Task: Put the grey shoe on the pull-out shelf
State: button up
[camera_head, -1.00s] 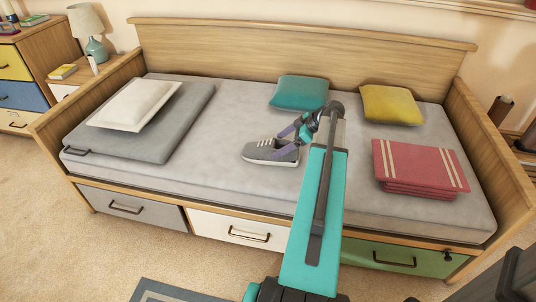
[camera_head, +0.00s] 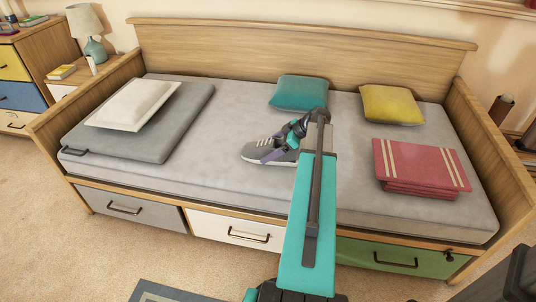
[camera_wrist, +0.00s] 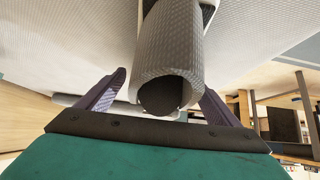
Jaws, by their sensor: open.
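The grey shoe (camera_head: 262,153) with a pale sole and laces lies on the mattress, near the middle of the bed. My gripper (camera_head: 281,149) is open at the right end of the shoe, where the arm partly covers it. In the wrist view the grey shoe (camera_wrist: 170,55) lies between the two spread purple fingers of my gripper (camera_wrist: 162,90), with gaps at both sides. I cannot tell which thing is the pull-out shelf.
The bed's mattress (camera_head: 225,170) also holds a folded grey pad (camera_head: 175,130) with a handle, a white cushion, a teal cushion (camera_head: 299,92), a yellow cushion (camera_head: 392,104) and a red folded blanket (camera_head: 415,163). Grey, white and green drawers sit below.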

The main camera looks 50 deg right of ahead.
aim_at(270, 141)
jog(key=shift+x, duration=0.8)
jog(key=shift+c, duration=0.4)
jog(key=c, duration=1.4)
jog(key=shift+o, duration=0.2)
jog(key=shift+r, duration=0.1)
jog(key=shift+r, duration=0.8)
notch_tip(270, 141, up, 2)
jog(key=shift+r+p, duration=0.15)
jog(key=shift+p, duration=0.45)
jog(key=s+a, duration=0.2)
jog(key=s, duration=0.3)
jog(key=s+a+p, duration=0.1)
jog(key=s+a, duration=0.1)
jog(key=s, duration=0.3)
jog(key=s+a+r, duration=0.1)
jog(key=s+a, duration=0.1)
jog(key=s, duration=0.3)
jog(key=shift+p, duration=0.35)
